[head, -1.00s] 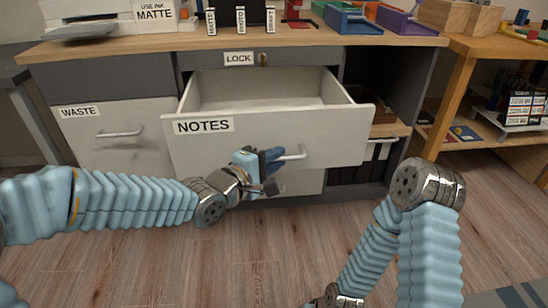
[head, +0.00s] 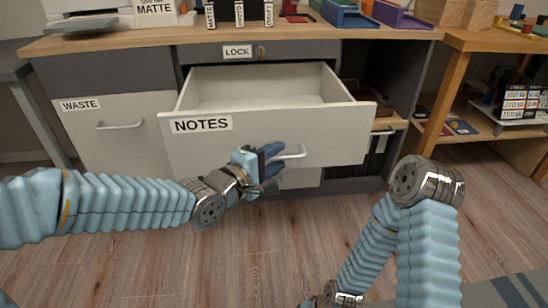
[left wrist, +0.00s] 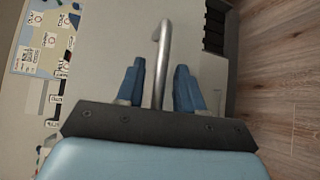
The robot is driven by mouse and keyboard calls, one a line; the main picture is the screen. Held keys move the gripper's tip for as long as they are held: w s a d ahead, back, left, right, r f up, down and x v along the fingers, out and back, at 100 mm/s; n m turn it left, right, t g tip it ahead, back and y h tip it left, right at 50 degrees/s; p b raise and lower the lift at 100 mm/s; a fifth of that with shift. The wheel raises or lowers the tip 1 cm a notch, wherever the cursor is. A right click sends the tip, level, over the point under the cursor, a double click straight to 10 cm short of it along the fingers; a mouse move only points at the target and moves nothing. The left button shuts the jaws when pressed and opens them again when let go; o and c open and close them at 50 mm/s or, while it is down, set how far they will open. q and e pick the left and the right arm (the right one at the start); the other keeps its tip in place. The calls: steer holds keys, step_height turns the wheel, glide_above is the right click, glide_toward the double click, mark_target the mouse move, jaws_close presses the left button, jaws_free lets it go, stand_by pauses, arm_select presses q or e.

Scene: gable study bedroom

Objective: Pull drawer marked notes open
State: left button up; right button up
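The pale drawer front marked NOTES (head: 300,135) stands well out from the desk, and its inside shows. Its silver bar handle (head: 293,154) also shows in the left wrist view (left wrist: 161,65). My left gripper (head: 273,161) is at the handle. In the left wrist view its two blue fingers (left wrist: 159,88) stand on either side of the bar, with a visible gap on each side, so it is open around the handle. My right arm is at the lower right of the head view; its gripper is out of frame.
A WASTE drawer (head: 110,135) at the left is shut. A LOCK panel (head: 275,51) with a keyhole is above the open drawer. The desktop (head: 240,35) holds trays and labelled holders. A wooden shelf unit (head: 462,85) stands at right. The floor (head: 250,255) in front is clear.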

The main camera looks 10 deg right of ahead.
arm_select(q)
steer(key=p+v, duration=0.1)
steer(key=v, duration=1.3)
steer(key=shift+d, duration=0.1)
